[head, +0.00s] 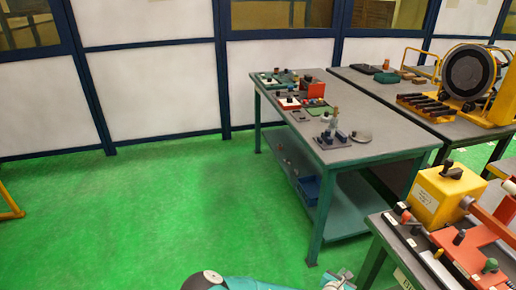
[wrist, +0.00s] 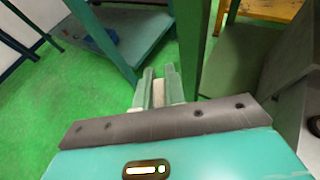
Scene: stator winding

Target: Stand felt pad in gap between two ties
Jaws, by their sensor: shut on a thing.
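My gripper (wrist: 158,84) shows in the wrist view with its two pale green fingers closed on a small whitish piece (wrist: 158,93), which looks like the felt pad. Only part of the piece shows between the fingers. In the head view my gripper (head: 340,279) is at the bottom edge, low over the floor and left of the near bench. A large round stator (head: 468,72) in a yellow stand is on the far right bench. The two ties and the gap between them cannot be made out.
A grey-topped bench (head: 300,124) with green legs and a lower shelf stands ahead. A near bench (head: 395,243) at lower right carries a yellow box (head: 447,195) and an orange fixture (head: 470,255). The green floor (head: 150,215) on the left is clear.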

